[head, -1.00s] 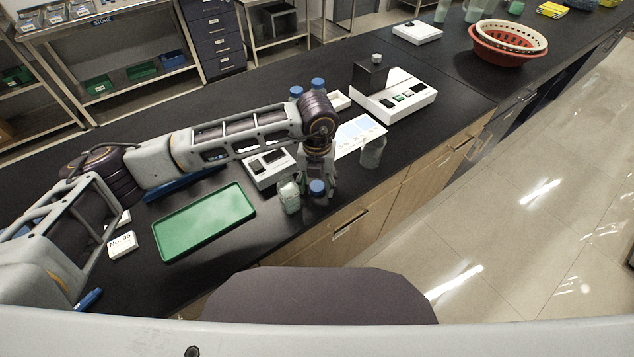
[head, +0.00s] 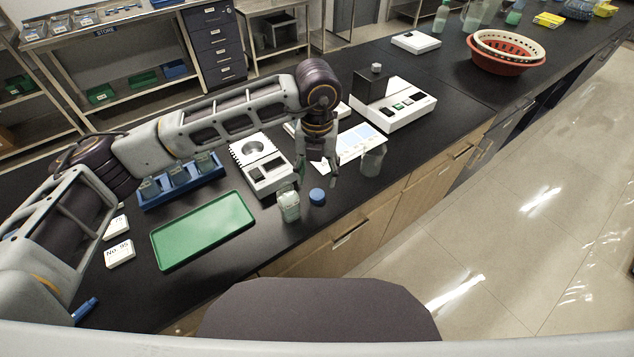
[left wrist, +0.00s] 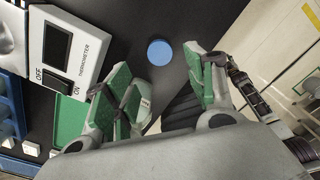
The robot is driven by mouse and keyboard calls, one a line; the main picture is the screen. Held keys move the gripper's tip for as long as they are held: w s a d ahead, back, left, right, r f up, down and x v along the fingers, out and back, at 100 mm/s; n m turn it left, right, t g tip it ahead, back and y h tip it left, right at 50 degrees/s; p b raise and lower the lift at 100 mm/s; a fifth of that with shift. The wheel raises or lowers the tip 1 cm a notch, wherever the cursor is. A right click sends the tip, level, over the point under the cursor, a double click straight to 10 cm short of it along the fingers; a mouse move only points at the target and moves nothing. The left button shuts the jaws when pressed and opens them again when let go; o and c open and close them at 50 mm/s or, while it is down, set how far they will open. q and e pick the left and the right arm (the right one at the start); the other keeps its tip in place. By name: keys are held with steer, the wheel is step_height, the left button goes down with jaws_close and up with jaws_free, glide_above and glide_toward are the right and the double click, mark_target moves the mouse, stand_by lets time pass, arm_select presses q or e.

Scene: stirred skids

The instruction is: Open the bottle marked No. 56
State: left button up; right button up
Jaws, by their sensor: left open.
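A small clear bottle (head: 289,208) with pale green contents stands upright on the black bench, right of the green tray. Its top shows no blue cap, and I cannot read its label. A blue cap (head: 317,196) lies on the bench just right of the bottle; it also shows as a blue disc in the left wrist view (left wrist: 160,52). My left gripper (head: 318,176) is open and empty, raised above and behind the cap. In the left wrist view its open fingers (left wrist: 168,88) partly cover the bottle. My right gripper is out of view.
A green tray (head: 203,232) lies left of the bottle. A white thermometer device (head: 268,178) and a blue rack (head: 152,197) with bottles stand behind. A clear beaker (head: 373,161) stands near the bench edge, right. A "No. 95" card (head: 119,254) lies left.

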arm_select(q)
steer(key=shift+r, duration=2.15)
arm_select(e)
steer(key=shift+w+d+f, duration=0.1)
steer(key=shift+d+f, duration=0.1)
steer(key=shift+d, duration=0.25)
arm_select(q)
steer(key=shift+s, duration=0.15)
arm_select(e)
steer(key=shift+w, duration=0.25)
